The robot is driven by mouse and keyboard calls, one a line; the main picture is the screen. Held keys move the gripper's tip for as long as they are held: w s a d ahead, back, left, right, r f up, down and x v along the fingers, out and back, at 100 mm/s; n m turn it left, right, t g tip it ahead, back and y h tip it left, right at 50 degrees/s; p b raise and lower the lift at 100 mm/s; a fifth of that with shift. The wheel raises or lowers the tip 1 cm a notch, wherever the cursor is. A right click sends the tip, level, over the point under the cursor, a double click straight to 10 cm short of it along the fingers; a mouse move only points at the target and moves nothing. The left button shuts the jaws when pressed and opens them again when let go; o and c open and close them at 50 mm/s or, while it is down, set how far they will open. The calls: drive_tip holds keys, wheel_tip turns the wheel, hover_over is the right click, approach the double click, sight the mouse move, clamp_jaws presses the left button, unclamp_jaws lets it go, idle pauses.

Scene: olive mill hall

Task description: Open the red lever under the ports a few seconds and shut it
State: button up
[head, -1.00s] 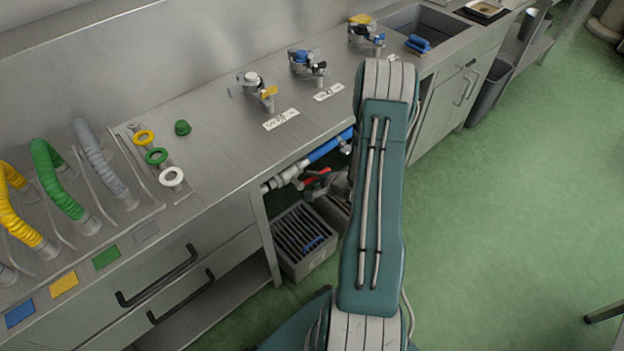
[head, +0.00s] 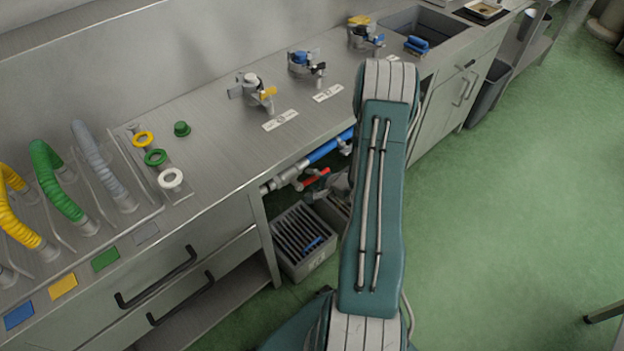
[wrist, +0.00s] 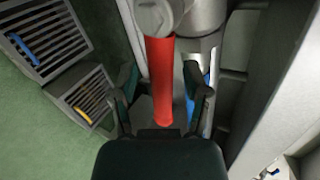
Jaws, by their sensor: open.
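The red lever (head: 316,178) is under the counter, just below a grey and blue pipe (head: 325,149), left of my arm. In the wrist view the red lever (wrist: 161,80) runs from a pale round hub (wrist: 153,14) down between the fingers of my gripper (wrist: 162,82). The fingers are open, with a gap on each side of the lever. The lever's free end reaches close to the palm; I cannot tell if it touches. My arm hides most of the gripper in the head view. Several valve fittings (head: 252,90) with coloured caps stand on the countertop above.
A grey slatted crate (head: 303,240) stands on the floor below the pipes; slatted crates (wrist: 50,40) also show at left in the wrist view. A counter leg (head: 266,240) stands left of the lever. Open green floor lies to the right.

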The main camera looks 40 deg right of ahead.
drive_tip(key=v, duration=1.1)
drive_tip(key=shift+s, duration=0.25)
drive_tip(key=shift+r, duration=0.1)
drive_tip(key=w+a+r+n+g+y, duration=0.3)
drive_tip(key=a+r+n+g+y, duration=0.5)
drive_tip(key=a+r, duration=1)
drive_tip(key=s+a+r+n+t+h, duration=0.1)
drive_tip(key=s+a+r+n+h, duration=0.8)
drive_tip(key=s+r, duration=0.3)
drive_tip(key=shift+a+r+n, duration=0.35)
drive_tip(key=shift+r+n, duration=0.35)
drive_tip(key=shift+n, duration=0.1)
drive_tip(key=shift+w+d, duration=0.1)
